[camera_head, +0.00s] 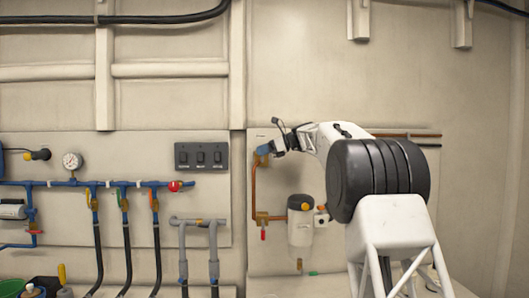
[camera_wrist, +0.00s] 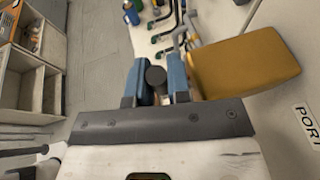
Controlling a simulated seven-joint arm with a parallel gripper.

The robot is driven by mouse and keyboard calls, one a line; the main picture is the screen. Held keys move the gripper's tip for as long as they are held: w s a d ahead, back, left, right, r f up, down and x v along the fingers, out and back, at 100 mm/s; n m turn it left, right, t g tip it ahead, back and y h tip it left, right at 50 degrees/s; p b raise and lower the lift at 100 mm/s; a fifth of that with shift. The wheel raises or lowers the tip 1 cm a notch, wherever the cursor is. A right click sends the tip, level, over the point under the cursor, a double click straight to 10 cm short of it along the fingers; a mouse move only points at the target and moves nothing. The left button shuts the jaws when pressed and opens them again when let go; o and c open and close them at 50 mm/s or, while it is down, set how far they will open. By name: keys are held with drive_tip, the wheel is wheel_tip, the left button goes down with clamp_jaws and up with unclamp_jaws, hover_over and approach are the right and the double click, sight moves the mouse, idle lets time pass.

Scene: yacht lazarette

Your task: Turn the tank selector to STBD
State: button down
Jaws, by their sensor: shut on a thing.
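In the wrist view, the two blue-padded fingers of my gripper (camera_wrist: 158,82) are shut on a dark, round-ended handle (camera_wrist: 155,75), seemingly part of the tank selector. A broad orange-yellow block (camera_wrist: 243,62) sits just right of the fingers; I cannot tell whether it belongs to the selector. A white label reading PORT (camera_wrist: 308,122) is at the right edge. No STBD label is visible. In the head view, my gripper (camera_head: 265,150) is at the wall panel, at the top of a copper pipe (camera_head: 254,190). The selector is hidden behind it there.
A filter canister (camera_head: 300,225) and a red-handled valve (camera_head: 263,234) are below my gripper. A dark switch panel (camera_head: 202,156) is to the left, with blue pipework (camera_head: 110,184) and black hoses beyond it. Grey pipes (camera_head: 198,222) stand at lower left of the gripper.

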drive_tip(key=shift+a+h, duration=0.15)
drive_tip(key=shift+h, duration=0.25)
drive_tip(key=c, duration=1.4)
unclamp_jaws()
drive_tip(key=shift+o, duration=0.2)
drive_tip(key=v, duration=0.7)
drive_tip(key=shift+d+r, duration=0.2)
drive_tip(key=shift+d, duration=0.15)
drive_tip(key=shift+s, duration=0.15)
